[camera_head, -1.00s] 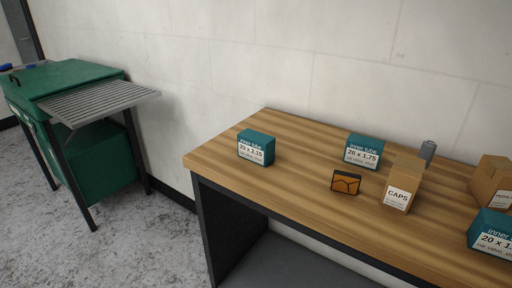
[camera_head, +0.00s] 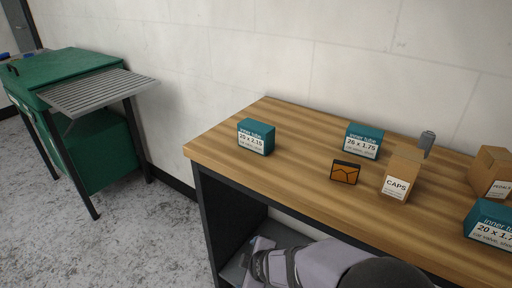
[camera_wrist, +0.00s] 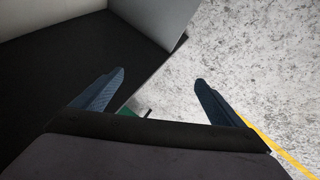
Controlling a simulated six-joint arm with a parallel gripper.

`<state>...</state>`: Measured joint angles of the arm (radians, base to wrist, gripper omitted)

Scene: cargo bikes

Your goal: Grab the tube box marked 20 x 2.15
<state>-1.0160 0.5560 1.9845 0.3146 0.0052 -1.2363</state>
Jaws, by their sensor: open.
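The teal and white tube box marked 20 x 2.15 (camera_head: 256,137) stands upright near the left end of the wooden bench top (camera_head: 290,165) in the head view. My gripper shows in the wrist view (camera_wrist: 158,92) with its two fingers wide apart and nothing between them. The wrist view shows the grey floor and a dark surface beyond the fingers, and no tube box. In the head view my arm is at the bottom, in front of the bench and below its top; the fingertips cannot be made out there.
A green workstation (camera_head: 85,85) stands at left.

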